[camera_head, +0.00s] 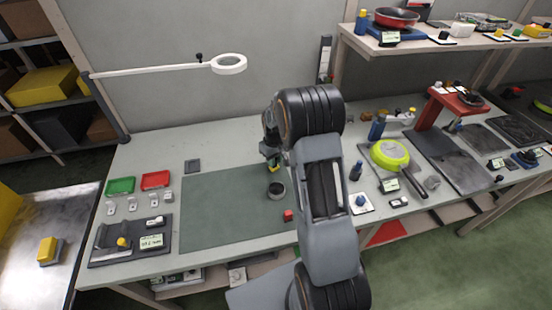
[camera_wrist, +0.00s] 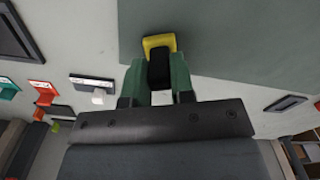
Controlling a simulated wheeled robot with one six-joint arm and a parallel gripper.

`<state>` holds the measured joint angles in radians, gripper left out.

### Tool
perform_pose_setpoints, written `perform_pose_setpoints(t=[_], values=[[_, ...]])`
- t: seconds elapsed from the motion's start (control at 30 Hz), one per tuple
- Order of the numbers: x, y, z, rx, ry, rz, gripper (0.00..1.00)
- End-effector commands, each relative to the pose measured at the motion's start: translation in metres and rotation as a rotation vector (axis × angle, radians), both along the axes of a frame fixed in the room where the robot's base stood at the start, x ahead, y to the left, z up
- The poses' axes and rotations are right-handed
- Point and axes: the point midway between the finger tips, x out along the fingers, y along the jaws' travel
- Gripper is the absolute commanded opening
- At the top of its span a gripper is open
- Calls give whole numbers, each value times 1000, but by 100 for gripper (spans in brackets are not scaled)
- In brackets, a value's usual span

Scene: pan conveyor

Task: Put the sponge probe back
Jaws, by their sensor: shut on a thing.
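My gripper (camera_wrist: 160,68) has its green fingers closed on both sides of a black block with a yellow end, which looks like the sponge probe (camera_wrist: 159,42). In the head view, my gripper (camera_head: 271,158) is above the right part of the green-grey mat (camera_head: 220,215), and a bit of yellow shows at its tip. The arm hides part of it there. A dark tray (camera_head: 103,261) with a label and a yellow-topped piece lies at the bench's left front. I cannot tell which stand belongs to the probe.
A dark round cup (camera_head: 277,191) stands on the mat close below my gripper, and a red block (camera_head: 288,215) lies in front of it. A lime pan (camera_head: 389,154) and a blue bottle (camera_head: 376,127) stand right of my arm. The mat's left part is clear.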

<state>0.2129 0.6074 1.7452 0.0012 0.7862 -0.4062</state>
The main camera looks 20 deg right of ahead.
Motion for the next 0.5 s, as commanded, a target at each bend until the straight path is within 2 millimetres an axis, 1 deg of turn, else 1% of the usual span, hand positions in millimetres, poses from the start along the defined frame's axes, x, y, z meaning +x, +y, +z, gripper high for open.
perform_pose_setpoints(t=[0.07,0.1,0.33,0.37,0.5], values=[[0,0,-4,0,0,0,0],[0,0,-3,0,0,0,25],[0,0,-3,0,0,0,47],[0,0,-3,0,0,0,48],[0,0,-3,0,0,0,48]])
